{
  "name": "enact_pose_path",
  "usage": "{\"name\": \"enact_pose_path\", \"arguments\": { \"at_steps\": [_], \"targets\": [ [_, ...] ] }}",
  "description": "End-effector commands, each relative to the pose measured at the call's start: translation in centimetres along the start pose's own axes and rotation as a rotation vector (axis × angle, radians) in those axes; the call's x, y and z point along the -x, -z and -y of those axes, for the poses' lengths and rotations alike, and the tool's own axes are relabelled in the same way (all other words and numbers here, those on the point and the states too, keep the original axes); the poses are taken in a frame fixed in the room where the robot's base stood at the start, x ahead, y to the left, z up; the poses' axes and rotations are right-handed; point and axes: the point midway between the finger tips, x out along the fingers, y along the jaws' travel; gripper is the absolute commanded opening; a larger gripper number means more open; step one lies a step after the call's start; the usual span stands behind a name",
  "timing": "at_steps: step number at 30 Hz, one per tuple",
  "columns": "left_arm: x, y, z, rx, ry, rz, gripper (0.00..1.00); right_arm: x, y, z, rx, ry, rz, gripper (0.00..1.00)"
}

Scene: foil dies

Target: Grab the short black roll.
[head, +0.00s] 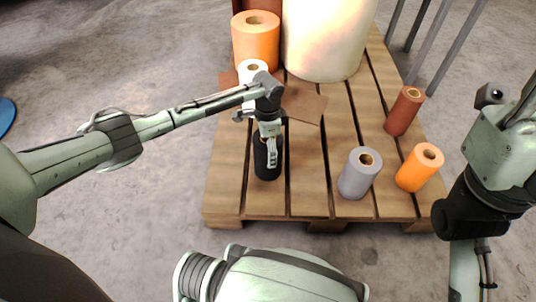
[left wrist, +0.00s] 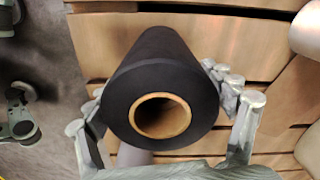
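The short black roll (head: 267,160) stands upright on the near left part of the wooden pallet. In the left wrist view the black roll (left wrist: 162,85) shows its end face and brown core. My left gripper (head: 270,140) is over the roll from above. In the left wrist view its fingers (left wrist: 158,95) lie on either side of the roll, very close to its surface. Whether they press on it I cannot tell. My right arm is at the right edge of the head view; its gripper is not in view.
The pallet (head: 307,150) also holds a grey roll (head: 357,178), a small orange roll (head: 418,170), a red-brown roll (head: 403,115), a white roll (head: 253,72), a large orange roll (head: 256,45) and a big cream roll (head: 325,40). A brown sheet (head: 303,105) lies behind the black roll.

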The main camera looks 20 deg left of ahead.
Motion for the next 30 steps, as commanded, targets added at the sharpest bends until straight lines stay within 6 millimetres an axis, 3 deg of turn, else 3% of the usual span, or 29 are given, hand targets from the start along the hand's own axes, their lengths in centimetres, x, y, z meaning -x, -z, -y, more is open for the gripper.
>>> {"name": "enact_pose_path", "arguments": {
  "at_steps": [2, 12, 23, 28, 30],
  "targets": [
    [0.0, 0.0, 0.0, 0.0, 0.0, 0.0, 0.68, 0.0, 0.0, 0.0, 0.0, 0.0, 0.0, 0.23],
    [0.0, 0.0, 0.0, 0.0, 0.0, 0.0, 0.26, 0.0, 0.0, 0.0, 0.0, 0.0, 0.001, 0.23],
    [0.8, 0.1, 0.1, 0.0, 0.001, -0.003, 0.26, -0.3, 0.1, 0.0, 0.0, -0.001, -0.002, 0.23],
    [2.8, 0.1, 0.1, 0.0, 0.002, -0.003, 0.26, -0.9, 0.6, -0.1, -0.001, -0.011, -0.006, 0.23],
    [4.1, 0.1, 0.1, 0.0, 0.003, -0.004, 0.26, -0.1, 0.4, -0.2, -0.009, -0.043, 0.029, 0.23]
  ]
}}
